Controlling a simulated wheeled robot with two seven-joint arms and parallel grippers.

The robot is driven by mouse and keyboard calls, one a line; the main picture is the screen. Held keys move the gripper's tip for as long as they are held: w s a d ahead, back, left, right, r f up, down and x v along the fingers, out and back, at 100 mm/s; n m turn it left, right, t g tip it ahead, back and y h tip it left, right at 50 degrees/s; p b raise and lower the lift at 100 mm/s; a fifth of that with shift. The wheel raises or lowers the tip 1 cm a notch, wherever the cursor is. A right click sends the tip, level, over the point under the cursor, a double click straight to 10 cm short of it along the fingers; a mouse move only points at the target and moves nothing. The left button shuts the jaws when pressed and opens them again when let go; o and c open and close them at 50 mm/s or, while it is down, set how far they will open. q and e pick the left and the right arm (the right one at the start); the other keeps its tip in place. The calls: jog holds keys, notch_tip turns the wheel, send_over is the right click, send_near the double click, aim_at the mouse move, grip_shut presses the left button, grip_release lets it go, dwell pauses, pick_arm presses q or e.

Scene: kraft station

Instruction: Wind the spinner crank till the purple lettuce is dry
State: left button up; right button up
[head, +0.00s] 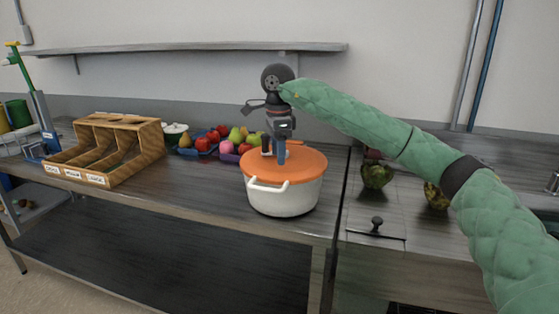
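The spinner (285,196) is a white pot with side handles and an orange lid (307,165), standing upright near the counter's front edge. My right gripper (273,156) points down over the lid's left-centre part, its two fingers low against the lid. The fingers cover the spot where a crank knob might be, and I cannot tell if they grip anything. A small orange piece (297,143) shows just behind the lid to the right of the fingers; it may be part of the crank. The purple lettuce is not visible; the pot's inside is hidden by the lid. My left gripper is out of view.
A wooden sectioned bin (146,140) stands left on the counter. Blue trays of fruit and vegetables (205,146) and a small lidded pot (174,130) are behind. Dark green round produce (376,176) lies to the right.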

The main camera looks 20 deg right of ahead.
notch_tip(320, 180, up, 7)
jog(key=p, duration=0.3)
dwell(0.7)
jog(key=shift+f, duration=0.1)
